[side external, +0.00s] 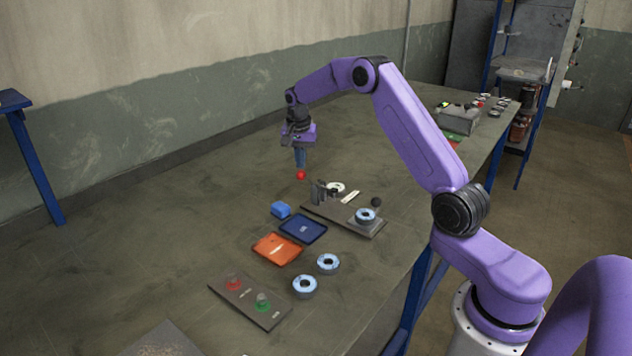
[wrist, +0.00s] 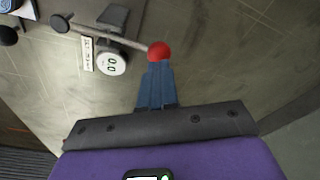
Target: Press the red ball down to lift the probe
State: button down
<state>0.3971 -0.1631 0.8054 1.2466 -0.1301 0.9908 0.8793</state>
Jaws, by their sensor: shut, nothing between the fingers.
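The red ball (side external: 301,175) sits at the end of a lever arm on the measuring stand (side external: 340,216). It also shows in the wrist view (wrist: 159,51), with the lever rod running left from it. My gripper (side external: 300,164) is shut and empty, pointing down with its fingertips right at the ball. In the wrist view the closed blue fingers (wrist: 156,84) end at the ball's edge; I cannot tell whether they touch it.
The table's left side is clear.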

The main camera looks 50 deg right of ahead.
jog(key=shift+f, duration=1.35)
notch_tip(320, 180, up, 9)
dwell(0.4)
